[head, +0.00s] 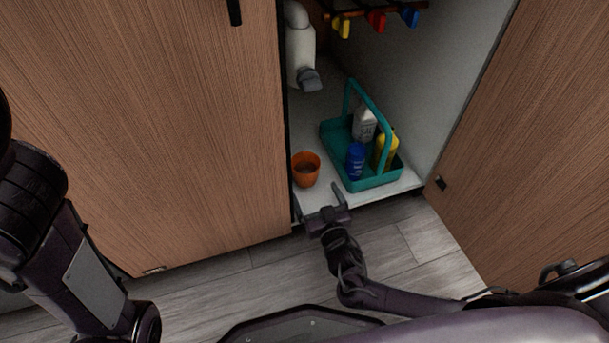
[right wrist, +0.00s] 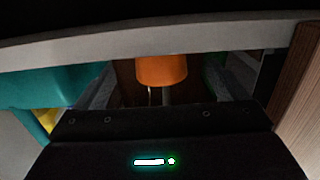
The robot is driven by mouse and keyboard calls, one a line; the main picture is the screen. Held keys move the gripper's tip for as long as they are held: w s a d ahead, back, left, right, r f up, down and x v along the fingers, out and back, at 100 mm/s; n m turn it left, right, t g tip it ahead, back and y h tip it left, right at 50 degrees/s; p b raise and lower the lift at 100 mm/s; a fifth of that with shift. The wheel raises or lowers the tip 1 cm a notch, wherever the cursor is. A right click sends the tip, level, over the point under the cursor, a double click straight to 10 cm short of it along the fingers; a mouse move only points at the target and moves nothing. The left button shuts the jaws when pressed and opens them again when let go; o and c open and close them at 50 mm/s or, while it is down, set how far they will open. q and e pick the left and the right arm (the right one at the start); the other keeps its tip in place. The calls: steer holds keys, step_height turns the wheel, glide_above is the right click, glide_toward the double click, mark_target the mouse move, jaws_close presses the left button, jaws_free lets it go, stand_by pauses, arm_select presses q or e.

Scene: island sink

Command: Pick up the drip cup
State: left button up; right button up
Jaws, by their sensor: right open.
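The drip cup, taken to be the small orange cup (head: 306,168), stands upright on the white cabinet floor near its front edge. It also shows at the middle of the right wrist view (right wrist: 162,70). My right gripper (head: 318,197) is open and empty just in front of the cup, at the cabinet's front edge. Its fingers are apart, and I see no contact with the cup. My left arm shows at the left of the head view, but its gripper is outside the picture.
A teal caddy (head: 332,137) with several bottles stands right of the cup. A white pipe (head: 300,45) is behind. Coloured valves (head: 376,21) hang above. A closed wooden front (head: 150,120) borders the left; an open door (head: 540,140) stands right.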

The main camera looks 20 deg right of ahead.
mark_target(310, 183)
steer(key=w, duration=0.1)
steer(key=b, duration=0.1)
steer(key=w, duration=0.1)
steer(key=shift+w+f, duration=0.25)
steer(key=shift+w, duration=0.1)
steer(key=w+b, duration=0.4)
steer(key=shift+a+f, duration=0.1)
steer(key=shift+f, duration=0.25)
steer(key=shift+w+r, duration=0.1)
steer(key=shift+w, duration=0.45)
steer(key=shift+r, duration=0.1)
steer(key=c, duration=1)
